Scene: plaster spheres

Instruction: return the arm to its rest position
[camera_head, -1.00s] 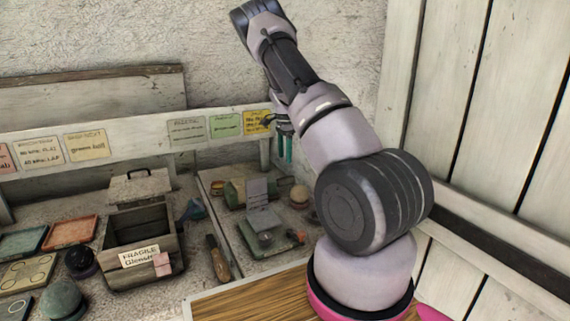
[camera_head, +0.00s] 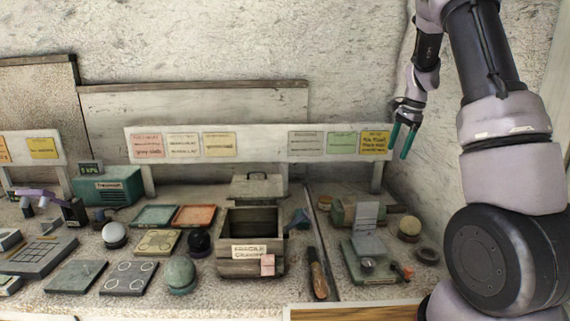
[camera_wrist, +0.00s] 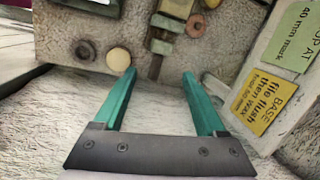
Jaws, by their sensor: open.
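My gripper (camera_head: 403,140) hangs at the upper right in the head view, its teal fingers pointing down in front of the right end of the label board. In the wrist view my gripper (camera_wrist: 158,78) is open, with two teal fingers spread apart and nothing between them. My arm rises on the right side of the head view and bends down to the gripper. The bench with its tools lies below, and the fingers look clear of it.
A label board (camera_head: 265,145) runs along the back, with a yellow note (camera_wrist: 268,108) close to the fingers. A wooden crate (camera_head: 240,267) marked fragile stands mid-bench.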

